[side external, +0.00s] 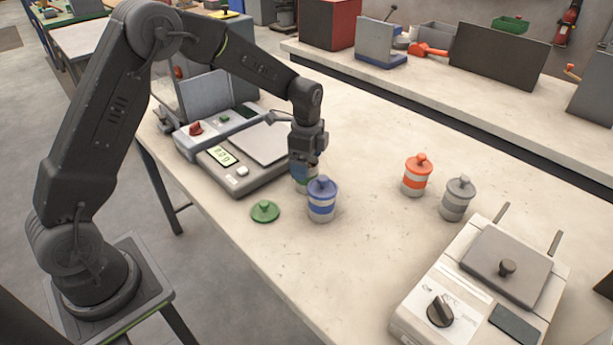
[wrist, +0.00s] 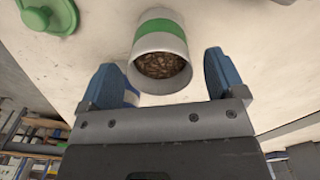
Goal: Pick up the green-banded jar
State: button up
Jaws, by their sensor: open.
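The green-banded jar (wrist: 160,28) is pale with a green band, lidless, with brown pellets inside. In the wrist view its open mouth lies between the two blue fingers of my gripper (wrist: 163,78), with gaps on both sides. In the side view my gripper (side external: 305,163) points down at the jar (side external: 303,186), which is partly hidden by the gripper and the blue-banded jar. My gripper is open and holds nothing. A green lid (side external: 264,211) with a knob lies flat on the bench; it also shows in the wrist view (wrist: 48,16).
A blue-lidded jar (side external: 322,200) stands close in front of the green-banded jar. Orange (side external: 416,176) and grey (side external: 457,199) jars stand to the right. A scale (side external: 232,160) is just left of my gripper. A hotplate-like device (side external: 480,290) sits front right. The bench middle is clear.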

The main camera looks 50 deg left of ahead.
jog(key=shift+f, duration=1.25)
jog(key=shift+r, duration=0.1)
jog(key=c, duration=1.3)
jog(key=shift+o, duration=0.2)
